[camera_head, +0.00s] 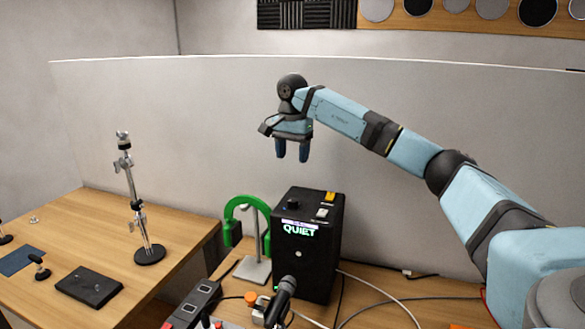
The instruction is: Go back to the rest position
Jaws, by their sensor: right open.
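My right gripper (292,150) hangs in the air above the black box, its two blue fingers pointing down, apart and empty. My right arm reaches in from the right edge and bends down at the wrist. The gripper touches nothing that I can see. My left gripper and left arm are outside the view.
Below stands a black box (322,250) with a lit "QUIET" display. Left of it are green headphones (246,205) on a stand. A microphone (282,296) and cables lie in front. A metal stand (133,195) rises from the left table (60,225). A grey partition (190,120) stands behind.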

